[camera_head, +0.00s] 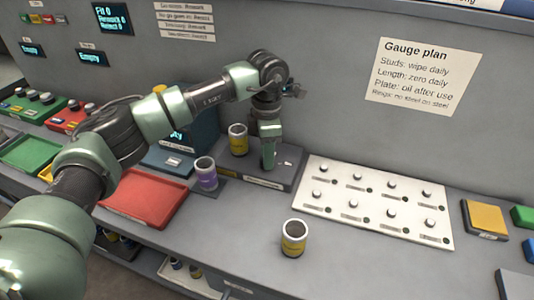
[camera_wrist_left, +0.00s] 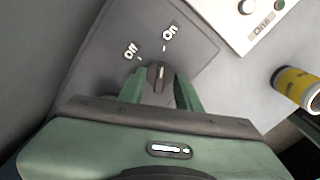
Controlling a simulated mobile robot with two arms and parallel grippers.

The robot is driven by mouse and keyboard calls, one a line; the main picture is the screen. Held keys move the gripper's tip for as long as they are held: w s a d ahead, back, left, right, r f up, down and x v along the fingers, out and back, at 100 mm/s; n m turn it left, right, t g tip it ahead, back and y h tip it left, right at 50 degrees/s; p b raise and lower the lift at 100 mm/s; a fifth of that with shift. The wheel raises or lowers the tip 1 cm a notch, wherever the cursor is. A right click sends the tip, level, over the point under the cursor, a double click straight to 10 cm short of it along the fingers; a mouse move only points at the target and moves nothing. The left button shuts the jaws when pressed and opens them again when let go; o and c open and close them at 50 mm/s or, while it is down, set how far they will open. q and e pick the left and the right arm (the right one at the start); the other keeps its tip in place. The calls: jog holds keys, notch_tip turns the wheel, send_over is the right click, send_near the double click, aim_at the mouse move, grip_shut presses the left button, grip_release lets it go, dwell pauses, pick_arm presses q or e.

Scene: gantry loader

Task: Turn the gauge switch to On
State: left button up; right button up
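The gauge switch (camera_wrist_left: 160,76) is a small dark knob on a grey panel in the left wrist view. Its pale pointer line runs up, roughly in line with the tick by the On label (camera_wrist_left: 170,32); the Off label (camera_wrist_left: 130,50) lies to the left. In the head view my left gripper (camera_head: 268,160) points down onto the grey gauge base (camera_head: 285,176), and the knob is hidden there. My right gripper is not in view.
A yellow-banded can (camera_head: 238,139) stands on the base behind the gripper, and a purple-banded can (camera_head: 205,174) stands to its left. Another yellow-banded can (camera_head: 293,238) stands in front. A white panel of knobs (camera_head: 320,205) lies to the right, a red tray (camera_head: 145,197) to the left.

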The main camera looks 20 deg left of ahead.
pick_arm(q)
notch_tip(320, 180, up, 8)
jog(key=shift+f+b, duration=0.1)
jog(key=shift+b, duration=0.4)
